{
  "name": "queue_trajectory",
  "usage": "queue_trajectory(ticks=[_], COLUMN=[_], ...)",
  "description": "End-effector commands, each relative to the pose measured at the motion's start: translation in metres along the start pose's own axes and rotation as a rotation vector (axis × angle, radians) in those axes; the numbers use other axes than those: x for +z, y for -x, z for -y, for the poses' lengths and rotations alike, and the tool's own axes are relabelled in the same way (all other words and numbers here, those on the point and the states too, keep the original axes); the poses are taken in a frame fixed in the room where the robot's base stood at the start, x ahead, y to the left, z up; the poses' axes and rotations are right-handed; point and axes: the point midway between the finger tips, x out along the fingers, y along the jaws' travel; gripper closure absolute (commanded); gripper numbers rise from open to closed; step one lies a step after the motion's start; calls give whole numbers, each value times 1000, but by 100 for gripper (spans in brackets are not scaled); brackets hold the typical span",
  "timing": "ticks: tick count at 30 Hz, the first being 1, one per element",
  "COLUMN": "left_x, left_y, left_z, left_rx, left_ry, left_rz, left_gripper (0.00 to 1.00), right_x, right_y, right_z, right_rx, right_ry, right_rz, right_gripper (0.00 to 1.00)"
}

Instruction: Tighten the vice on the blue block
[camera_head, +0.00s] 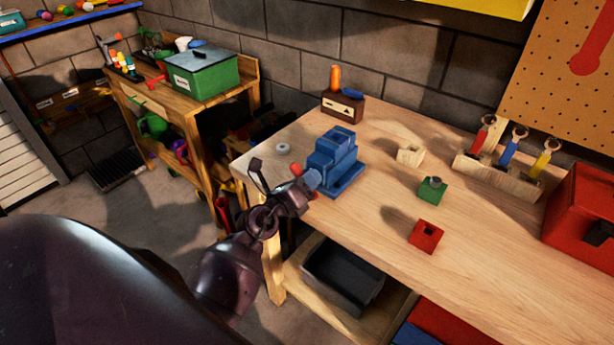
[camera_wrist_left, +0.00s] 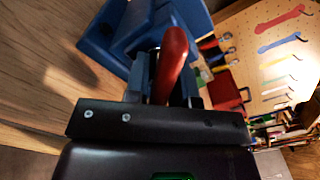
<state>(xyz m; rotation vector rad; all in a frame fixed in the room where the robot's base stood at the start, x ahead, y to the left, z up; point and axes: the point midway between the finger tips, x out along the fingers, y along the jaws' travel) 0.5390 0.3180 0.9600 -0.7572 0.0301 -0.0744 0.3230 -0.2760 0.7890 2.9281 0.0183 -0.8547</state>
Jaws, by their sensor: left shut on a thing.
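The blue vice (camera_head: 347,180) stands near the left edge of the wooden workbench. It also shows at the top of the left wrist view (camera_wrist_left: 112,32). A blue block-like shape (camera_head: 341,137) shows at the top of the vice; I cannot clearly separate it from the blue jaws. My left gripper (camera_head: 300,185) is at the vice's near left side, shut on the red vice handle (camera_head: 297,169). The handle (camera_wrist_left: 173,58) stands between the fingers in the left wrist view, and the fingers partly hide it. My right gripper is not in view.
A white ring (camera_head: 283,149) lies left of the vice. A brown box (camera_head: 342,106) stands behind it. A wooden block (camera_head: 410,154), green block (camera_head: 431,190) and red block (camera_head: 426,235) sit to the right. A tool rack (camera_head: 498,175) and red toolbox (camera_head: 584,215) stand farther right.

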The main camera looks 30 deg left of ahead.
Motion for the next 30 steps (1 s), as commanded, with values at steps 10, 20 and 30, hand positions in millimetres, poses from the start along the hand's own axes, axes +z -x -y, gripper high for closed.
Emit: queue_trajectory(ticks=[10, 20, 30], left_x=[0, 0, -1], left_y=[0, 0, 14], left_z=[-1, -1, -2], left_rx=[2, 1, 2], left_ry=[-34, -33, -33], left_rz=[0, 0, 0], left_gripper=[100, 60, 60], right_x=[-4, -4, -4], right_y=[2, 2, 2], right_z=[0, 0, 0], right_rx=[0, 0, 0], right_ry=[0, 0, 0], right_rz=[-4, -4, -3], right_gripper=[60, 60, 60])
